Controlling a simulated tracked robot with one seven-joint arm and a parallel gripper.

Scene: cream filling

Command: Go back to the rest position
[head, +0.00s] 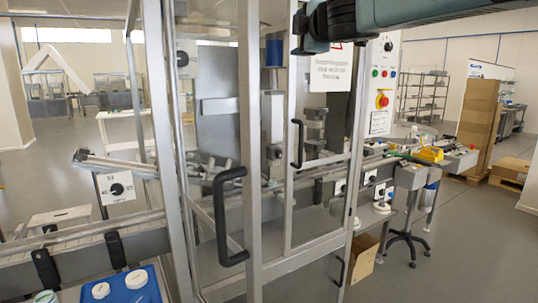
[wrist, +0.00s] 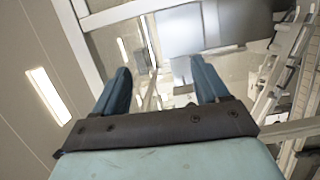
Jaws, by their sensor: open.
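My gripper shows in the wrist view (wrist: 160,82) with its two blue fingers apart and nothing between them. In the head view part of my arm and gripper (head: 310,25) reaches in at the top right, in front of the upper part of the machine. The fingertips are not clear there. The filling machine (head: 255,150) has a metal frame and clear doors with black handles (head: 230,215). The doors look shut.
A conveyor (head: 80,255) runs into the machine from the left. A blue tray (head: 127,285) with white round lids is at the bottom left. A control panel (head: 383,85) with a red button stands right of the doors. Cardboard boxes (head: 478,115) stand farther right. Open floor lies at right.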

